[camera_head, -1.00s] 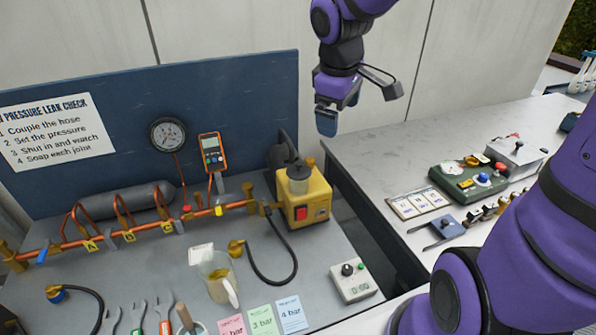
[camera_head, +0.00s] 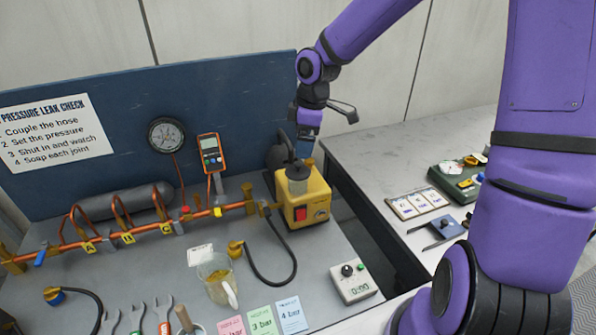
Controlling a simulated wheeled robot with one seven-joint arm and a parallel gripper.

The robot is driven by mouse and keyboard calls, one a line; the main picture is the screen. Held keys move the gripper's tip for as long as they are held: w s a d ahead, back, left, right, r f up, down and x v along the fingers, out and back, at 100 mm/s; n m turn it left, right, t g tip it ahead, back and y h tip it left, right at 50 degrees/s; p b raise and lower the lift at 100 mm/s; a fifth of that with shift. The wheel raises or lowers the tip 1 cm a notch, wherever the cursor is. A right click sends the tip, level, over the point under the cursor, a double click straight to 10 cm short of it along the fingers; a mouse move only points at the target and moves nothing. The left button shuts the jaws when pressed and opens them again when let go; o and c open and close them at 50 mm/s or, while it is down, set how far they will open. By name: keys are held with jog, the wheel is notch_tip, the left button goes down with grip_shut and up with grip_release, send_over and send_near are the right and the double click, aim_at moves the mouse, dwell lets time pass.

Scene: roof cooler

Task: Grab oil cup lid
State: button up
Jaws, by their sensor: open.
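The oil cup (camera_head: 296,187) is a clear, pale cup on top of the yellow pump (camera_head: 308,207). Its dark grey round lid (camera_head: 295,172) sits on the cup. My gripper (camera_head: 306,155) points down just above and slightly right of the lid, beside the pump's brass fitting. The gripper is open. It appears apart from the lid, but the exact gap cannot be told from this angle.
The blue back panel (camera_head: 240,90) rises close behind the pump. A black hose (camera_head: 270,280) loops on the bench in front. A measuring jug (camera_head: 215,278) and a small timer box (camera_head: 353,284) stand nearer. A dark gap (camera_head: 370,225) separates the bench from the right counter (camera_head: 370,160).

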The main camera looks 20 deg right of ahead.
aim_at(298, 164)
jog(key=f, duration=0.2)
jog(key=a+f, duration=0.1)
jog(key=f, duration=0.5)
jog(key=shift+w+a+f, duration=0.1)
jog(key=shift+w+a, duration=0.05)
jog(key=shift+w, duration=0.15)
jog(key=c, duration=0.9)
